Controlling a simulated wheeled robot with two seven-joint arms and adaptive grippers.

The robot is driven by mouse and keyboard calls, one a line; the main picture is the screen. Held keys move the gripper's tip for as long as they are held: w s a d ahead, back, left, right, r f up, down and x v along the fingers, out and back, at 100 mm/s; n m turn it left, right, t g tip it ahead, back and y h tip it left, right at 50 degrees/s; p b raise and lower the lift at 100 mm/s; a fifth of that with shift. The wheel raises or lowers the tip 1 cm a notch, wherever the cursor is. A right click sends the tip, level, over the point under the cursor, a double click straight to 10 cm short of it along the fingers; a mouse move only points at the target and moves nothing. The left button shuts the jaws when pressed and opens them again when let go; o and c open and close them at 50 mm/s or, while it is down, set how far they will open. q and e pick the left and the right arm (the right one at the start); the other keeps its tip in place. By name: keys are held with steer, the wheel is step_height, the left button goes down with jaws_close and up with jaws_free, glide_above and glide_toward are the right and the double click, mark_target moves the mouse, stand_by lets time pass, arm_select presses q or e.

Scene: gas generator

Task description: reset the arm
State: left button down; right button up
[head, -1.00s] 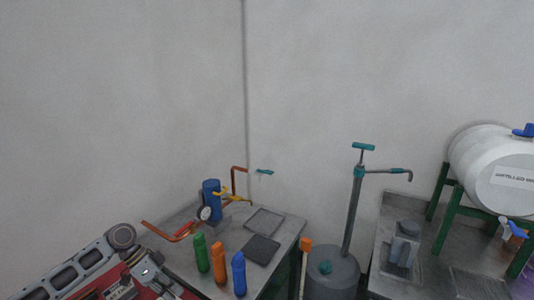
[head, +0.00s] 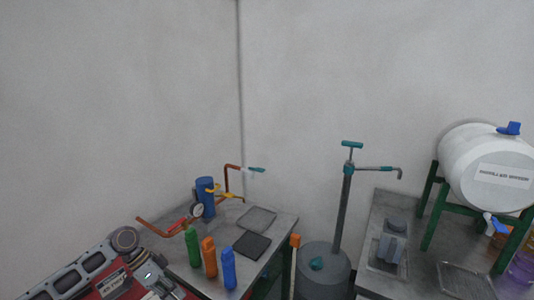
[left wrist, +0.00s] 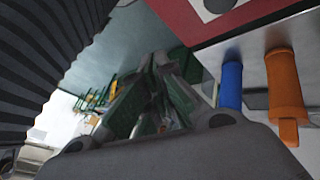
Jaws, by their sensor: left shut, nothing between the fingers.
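My left arm (head: 78,278) comes in at the lower left of the head view, beside the grey bench. In the left wrist view my left gripper (left wrist: 160,62) is shut and empty, its dark fingers together. A blue bottle (left wrist: 231,85) and an orange bottle (left wrist: 285,82) show to the right of the fingers, apart from them. In the head view the green bottle (head: 192,247), orange bottle (head: 209,257) and blue bottle (head: 229,269) stand upright on the bench, to the right of the arm. My right gripper is not in view.
The bench (head: 283,228) also bears a blue cylinder (head: 205,197) with pipes, a gauge (head: 197,210) and a dark square plate (head: 252,246). A hand pump (head: 344,205) stands right of it. A white barrel (head: 470,160) rests on a green stand. Wall space above is clear.

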arm_select(q)
steer(key=s+d+f+n+t+y, duration=0.2)
steer(key=s+d+f, duration=0.7)
steer(key=s+d, duration=0.4)
steer(key=shift+s+a+r+n+t+y, duration=1.3)
steer(key=shift+s+a+n+y, duration=1.1)
steer(key=shift+s+a+n, duration=1.15)
step_height(320, 180, down, 34)
steer(key=s+g, duration=0.1)
steer(key=s, duration=0.2)
steer(key=s+a+f, duration=0.2)
steer(key=s+f, duration=0.7)
steer(key=s, duration=0.2)
steer(key=s+a+f+g, duration=0.1)
steer(key=s+a+f, duration=0.1)
steer(key=s+f, duration=0.8)
steer(key=shift+s+a+f, duration=0.2)
steer(key=shift+s+a, duration=0.15)
